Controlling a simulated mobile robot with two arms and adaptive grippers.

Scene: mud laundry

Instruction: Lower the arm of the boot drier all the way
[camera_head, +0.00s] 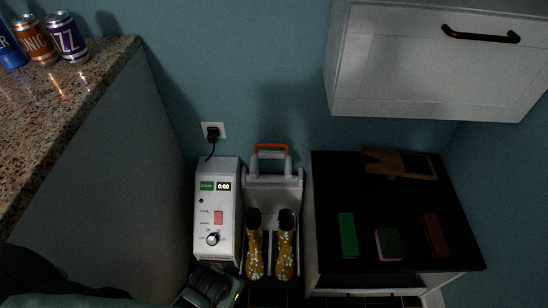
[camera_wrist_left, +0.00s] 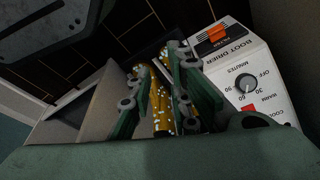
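The boot drier has a white control box (camera_head: 217,205) with a green START button, a 0:00 display, a red switch and a dial. Beside it is a pale frame (camera_head: 272,185) with an orange handle (camera_head: 271,149) at its top, near the wall. Yellow patterned boots (camera_head: 255,250) (camera_head: 285,250) stand in front of the frame. My left gripper (camera_head: 209,287) is low in front of the control box, partly cut off. In the left wrist view its green fingers (camera_wrist_left: 165,95) are spread, with the boots visible between and beyond them. I cannot tell whether they touch. My right gripper is not seen.
A granite counter (camera_head: 75,110) with several cans is at left. At right is a dark-topped cabinet (camera_head: 385,200) with green, pink and red blocks and a wooden item. A white wall cabinet (camera_head: 400,65) hangs above it. A plugged cord (camera_head: 211,133) runs to the box.

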